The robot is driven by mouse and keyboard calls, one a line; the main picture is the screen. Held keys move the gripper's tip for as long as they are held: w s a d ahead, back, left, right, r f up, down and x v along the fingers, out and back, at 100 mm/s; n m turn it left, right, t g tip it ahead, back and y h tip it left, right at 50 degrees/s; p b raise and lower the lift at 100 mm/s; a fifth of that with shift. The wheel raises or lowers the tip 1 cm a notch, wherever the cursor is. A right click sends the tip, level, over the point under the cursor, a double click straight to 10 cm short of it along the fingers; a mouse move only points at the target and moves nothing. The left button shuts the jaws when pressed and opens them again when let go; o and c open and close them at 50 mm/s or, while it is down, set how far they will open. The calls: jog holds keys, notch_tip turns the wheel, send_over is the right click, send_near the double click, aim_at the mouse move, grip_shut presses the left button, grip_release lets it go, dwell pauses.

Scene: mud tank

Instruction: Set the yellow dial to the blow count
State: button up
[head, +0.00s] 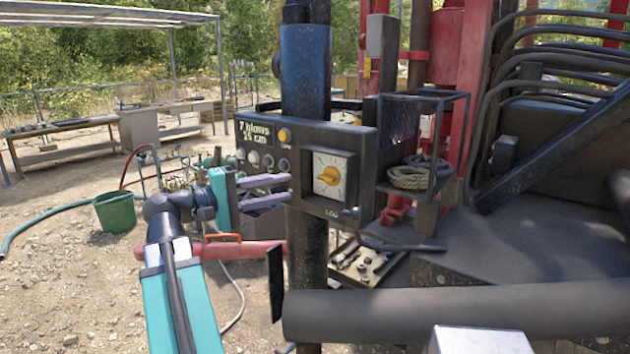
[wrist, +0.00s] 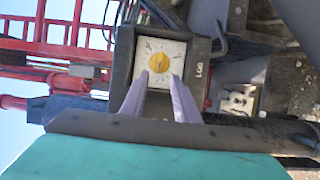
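The yellow dial (head: 328,176) sits on a square white face in a dark control box (head: 365,150) marked "LOG". Its knob looks stretched roughly sideways in the head view; the exact mark it points at is too small to read. A display (head: 255,134) on the box reads "7 blows" above a line in cm. My gripper (head: 290,189) is left of the dial in the head view, its two purple fingers apart with nothing between them. In the wrist view the dial (wrist: 166,70) shows just beyond the open fingertips (wrist: 160,75), and no contact is visible.
A yellow button (head: 284,135) and small knobs (head: 268,160) are on the box, left of the dial. A coil of rope (head: 410,174) lies in a basket to the right. A thick dark pipe (head: 450,312) crosses below. A green bucket (head: 114,212) stands at left.

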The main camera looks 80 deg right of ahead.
aim_at(323, 180)
jog(key=shift+p+x, duration=1.35)
jog(key=shift+x, duration=3.8)
grip_shut()
jog(key=shift+s+a+f, duration=0.1)
jog(key=shift+a, duration=0.15)
jog(key=shift+d, duration=0.2)
